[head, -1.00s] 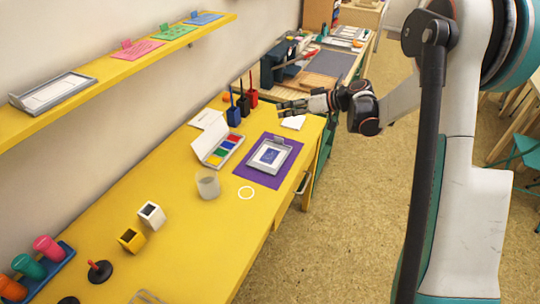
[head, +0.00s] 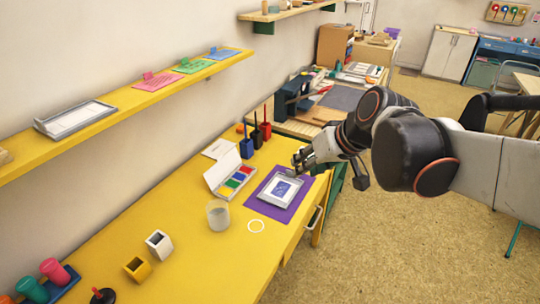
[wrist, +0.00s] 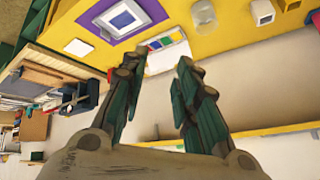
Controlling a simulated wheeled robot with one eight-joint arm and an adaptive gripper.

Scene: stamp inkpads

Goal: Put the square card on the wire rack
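A small white card, which I take to be the square card, lies on the yellow table beyond the purple mat. It shows in the wrist view (wrist: 77,47); in the head view my gripper mostly hides it. My gripper (head: 298,159) is above the table's far end, near the mat. In the wrist view its two fingers (wrist: 158,64) stand apart with nothing between them. I cannot make out a wire rack in the current views.
The purple mat (head: 265,205) bears a grey tray with a blue picture. A yellow shelf (head: 130,100) runs along the wall. The front table edge is mostly clear.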

